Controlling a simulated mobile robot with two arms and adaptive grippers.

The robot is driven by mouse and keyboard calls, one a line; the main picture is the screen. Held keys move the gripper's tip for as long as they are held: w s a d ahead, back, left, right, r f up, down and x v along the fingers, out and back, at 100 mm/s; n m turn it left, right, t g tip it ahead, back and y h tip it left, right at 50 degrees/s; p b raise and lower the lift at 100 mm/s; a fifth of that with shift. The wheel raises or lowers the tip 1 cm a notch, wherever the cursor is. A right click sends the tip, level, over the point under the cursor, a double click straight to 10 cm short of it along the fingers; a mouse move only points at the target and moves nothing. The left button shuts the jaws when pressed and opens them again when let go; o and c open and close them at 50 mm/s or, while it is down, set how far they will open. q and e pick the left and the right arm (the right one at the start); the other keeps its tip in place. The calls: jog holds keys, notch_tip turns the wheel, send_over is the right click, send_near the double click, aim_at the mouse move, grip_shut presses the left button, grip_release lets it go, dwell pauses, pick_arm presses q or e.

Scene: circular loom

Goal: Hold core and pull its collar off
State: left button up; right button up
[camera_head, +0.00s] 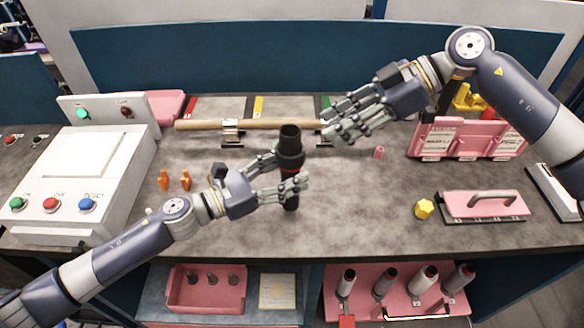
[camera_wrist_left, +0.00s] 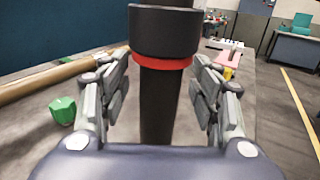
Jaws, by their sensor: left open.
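The dark core (camera_head: 290,201) stands upright near the middle of the bench, with a wider black collar (camera_head: 290,147) around its upper part and a red ring below the collar. In the left wrist view the core shaft (camera_wrist_left: 157,108), red ring (camera_wrist_left: 160,62) and collar (camera_wrist_left: 165,30) are close ahead. My left gripper (camera_head: 289,172) is open, its fingers on either side of the shaft below the collar; in the left wrist view gaps show on both sides. My right gripper (camera_head: 330,123) is up and right of the collar, empty, its fingers apart.
A wooden roller (camera_head: 200,125) lies behind the core. A control box (camera_head: 75,175) stands left, with orange pegs (camera_head: 174,180) beside it. At right are a pink rack (camera_head: 465,138), a handled pink block (camera_head: 485,206) and a yellow piece (camera_head: 424,209). The front bench middle is clear.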

pick_arm(q)
jog(key=shift+w+d, duration=0.35)
jog(key=shift+d, duration=0.3)
jog(key=c, duration=1)
